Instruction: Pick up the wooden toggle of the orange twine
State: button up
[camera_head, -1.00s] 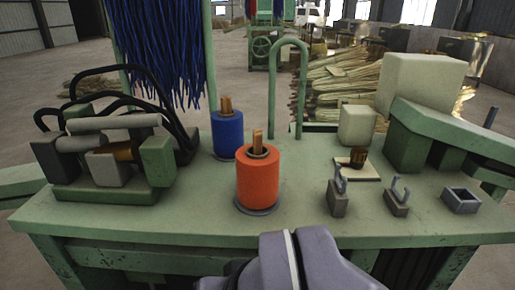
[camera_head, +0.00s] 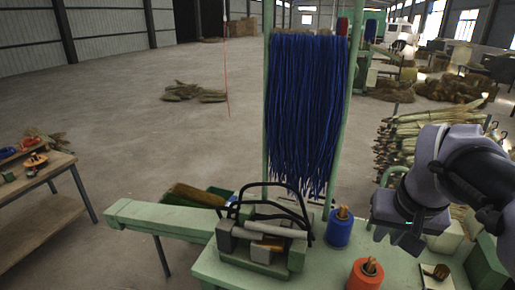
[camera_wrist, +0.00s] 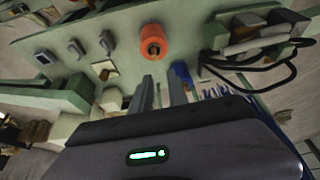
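The orange twine (camera_head: 363,280) is a spool on the green bench, at the bottom edge of the head view. Its wooden toggle (camera_head: 370,265) stands upright from the spool's centre. In the wrist view the orange twine (camera_wrist: 155,36) is beyond the fingertips, with the toggle (camera_wrist: 153,49) showing end-on in its middle. My gripper (camera_wrist: 160,77) is open and empty, its two fingers apart. It is in the air over the bench, not touching the toggle. In the head view my arm comes in from the right, with the gripper above and right of the orange twine.
The blue twine spool (camera_head: 339,227) stands close behind the orange one. A clamp-like device with black hoses (camera_head: 265,236) sits to the left. A frame hung with blue strands (camera_head: 303,110) rises behind. Metal hooks (camera_wrist: 76,48) and small blocks are on the bench's other side.

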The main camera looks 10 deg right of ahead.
send_over(373, 260)
jog(key=s, duration=0.1)
jog(key=f, duration=1)
jog(key=shift+s+a+b, duration=0.1)
jog(key=shift+a+b, duration=0.3)
jog(key=x, duration=0.6)
jog(key=shift+s+f, duration=0.2)
jog(key=shift+f, duration=0.05)
jog(key=shift+s+a+r, duration=0.1)
jog(key=shift+s+a, duration=0.05)
jog(key=shift+c, duration=0.7)
grip_shut()
